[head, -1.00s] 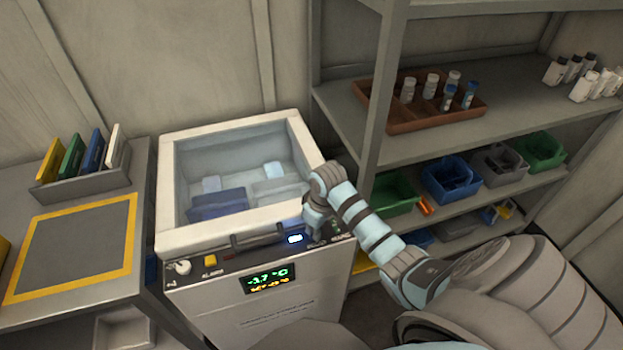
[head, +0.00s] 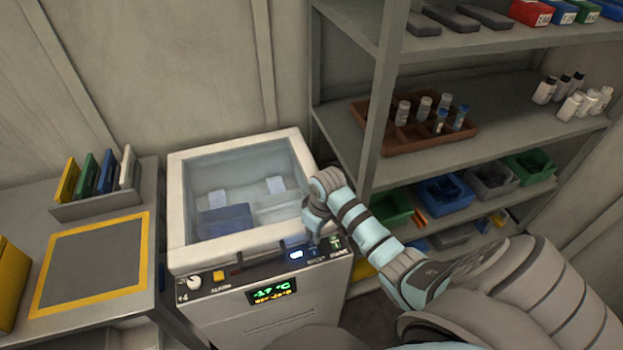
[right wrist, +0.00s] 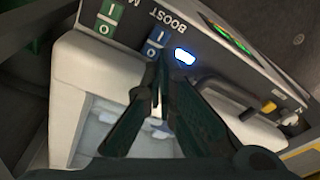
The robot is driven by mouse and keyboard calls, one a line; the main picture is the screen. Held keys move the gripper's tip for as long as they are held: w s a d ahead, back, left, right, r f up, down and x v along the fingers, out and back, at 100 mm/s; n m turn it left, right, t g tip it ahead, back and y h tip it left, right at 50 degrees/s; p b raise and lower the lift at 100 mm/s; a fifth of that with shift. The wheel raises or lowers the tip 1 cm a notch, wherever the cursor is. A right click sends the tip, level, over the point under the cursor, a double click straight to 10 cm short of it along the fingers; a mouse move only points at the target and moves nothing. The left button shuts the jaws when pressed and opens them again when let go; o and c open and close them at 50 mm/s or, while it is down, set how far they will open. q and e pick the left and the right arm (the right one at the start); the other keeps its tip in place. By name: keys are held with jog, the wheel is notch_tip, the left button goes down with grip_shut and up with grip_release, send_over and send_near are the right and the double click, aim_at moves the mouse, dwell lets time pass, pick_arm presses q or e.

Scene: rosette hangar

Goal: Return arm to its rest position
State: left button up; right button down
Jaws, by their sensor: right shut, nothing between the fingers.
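My right arm reaches in from the right, and its right gripper (head: 314,228) hangs at the front right corner of the white chest freezer (head: 180,215), over the control panel. In the right wrist view the dark fingers of this gripper (right wrist: 163,72) are together and hold nothing. Their tips are close to the blue BOOST rocker switch (right wrist: 155,42) and a lit blue-white lamp (right wrist: 184,56); I cannot tell whether they touch. A green rocker switch (right wrist: 108,18) is beside it. The freezer's display (head: 272,291) seems to read about -17 °C. My left gripper is out of view.
A metal shelf unit (head: 375,110) stands close to the right of my arm, with a brown vial tray (head: 410,143) and coloured bins (head: 445,193). A side table with a yellow-bordered mat (head: 95,262) and a rack of coloured plates (head: 95,205) is at left.

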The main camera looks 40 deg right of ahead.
jog(key=shift+f, duration=0.2)
jog(key=s+a+r+m+t+h, duration=0.15)
jog(key=s+a, duration=0.25)
jog(key=s, duration=0.7)
jog(key=s+a+r+t, duration=0.1)
jog(key=s+a+r, duration=0.25)
jog(key=s, duration=0.75)
notch_tip(320, 180, down, 21)
jog(key=d+g+b, duration=0.1)
jog(key=g+b, duration=0.1)
jog(key=b, duration=0.1)
jog(key=s+d+f+g+b, duration=0.1)
jog(key=s+f+b, duration=0.2)
jog(key=s+f, duration=1.1)
notch_tip(320, 180, down, 4)
jog(key=shift+s+r, duration=0.1)
jog(key=shift+s, duration=0.25)
